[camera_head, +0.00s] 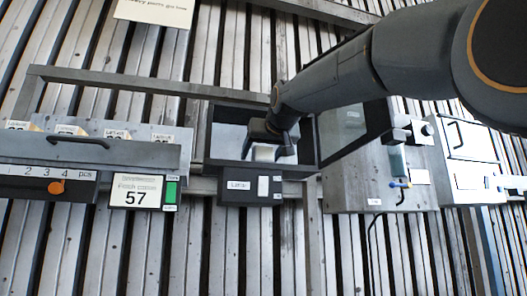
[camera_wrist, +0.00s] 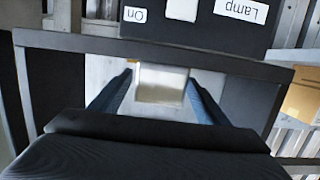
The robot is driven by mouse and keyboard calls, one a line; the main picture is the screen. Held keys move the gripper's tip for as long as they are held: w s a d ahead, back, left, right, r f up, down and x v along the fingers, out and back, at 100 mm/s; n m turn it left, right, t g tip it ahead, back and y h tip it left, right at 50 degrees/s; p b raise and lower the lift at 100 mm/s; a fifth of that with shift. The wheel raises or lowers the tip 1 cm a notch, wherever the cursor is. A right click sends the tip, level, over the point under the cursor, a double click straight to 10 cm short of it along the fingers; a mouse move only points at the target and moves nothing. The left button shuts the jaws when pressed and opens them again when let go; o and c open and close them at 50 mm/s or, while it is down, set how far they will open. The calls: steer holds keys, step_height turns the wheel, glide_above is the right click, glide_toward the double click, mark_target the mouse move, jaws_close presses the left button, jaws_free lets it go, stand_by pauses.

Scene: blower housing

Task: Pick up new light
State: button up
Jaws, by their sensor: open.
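A small whitish block, which looks like the light (camera_wrist: 162,84), sits inside a dark-framed box in the wrist view. It also shows in the head view (camera_head: 264,153), partly hidden by my gripper. My gripper (camera_wrist: 160,82) is open, with one finger on each side of the block; I cannot tell whether they touch it. The dark box (camera_head: 222,140) has a front panel (camera_head: 240,196) with a label and a white switch. In the wrist view this panel reads "Lamp" and "On", upside down.
To the left stand a grey drawer-like bin (camera_head: 90,148) with labelled slots and a display (camera_head: 136,193) reading 57. A metal cabinet (camera_head: 350,185) with a blue-handled valve stands to the right, beside a white box (camera_head: 475,180). The box's dark rim surrounds my fingers closely.

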steer(key=shift+p+x, duration=0.35)
steer(key=shift+x, duration=0.9)
steer(key=c, duration=1.2)
steer(key=shift+c, duration=0.4)
steer(key=shift+d+r, duration=0.1)
steer(key=shift+r, duration=0.05)
